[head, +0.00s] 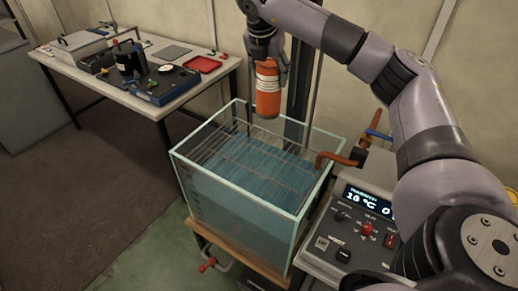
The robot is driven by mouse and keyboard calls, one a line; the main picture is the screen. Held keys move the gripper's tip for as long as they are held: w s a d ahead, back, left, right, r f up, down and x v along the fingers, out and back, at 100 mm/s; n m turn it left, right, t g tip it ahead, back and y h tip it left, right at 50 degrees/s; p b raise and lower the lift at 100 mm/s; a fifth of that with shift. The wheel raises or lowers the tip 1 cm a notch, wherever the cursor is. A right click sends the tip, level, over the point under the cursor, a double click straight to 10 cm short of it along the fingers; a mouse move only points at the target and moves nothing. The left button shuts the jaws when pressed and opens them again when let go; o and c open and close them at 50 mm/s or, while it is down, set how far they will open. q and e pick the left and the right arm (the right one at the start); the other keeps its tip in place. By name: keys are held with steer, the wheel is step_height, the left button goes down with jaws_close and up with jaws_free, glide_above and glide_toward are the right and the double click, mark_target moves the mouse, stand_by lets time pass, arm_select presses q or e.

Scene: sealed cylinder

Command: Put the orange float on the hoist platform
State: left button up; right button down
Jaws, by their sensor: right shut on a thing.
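The orange float (267,99) is an upright orange cylinder with a pale band. My right gripper (266,56) is shut on its upper end and holds it from above. The float hangs over the back part of a glass tank, around the height of the tank's rear rim. The hoist platform appears to be the wire grid (230,155) inside the tank, and the float looks above it and apart from it. The exact gap cannot be told from this angle. My left gripper is not in view.
The glass tank (239,207) holds blue water and stands on a wooden-topped stand. A dark upright column (298,85) rises behind it. An orange pipe (336,158) crosses its right rim. A control box (357,225) stands at right. A side table (147,98) with equipment is at left.

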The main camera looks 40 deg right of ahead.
step_height(320, 180, down, 19)
steer(key=p, duration=0.5)
steer(key=shift+f, duration=0.15)
steer(key=c, duration=0.6)
jaws_free()
steer(key=shift+o, duration=0.2)
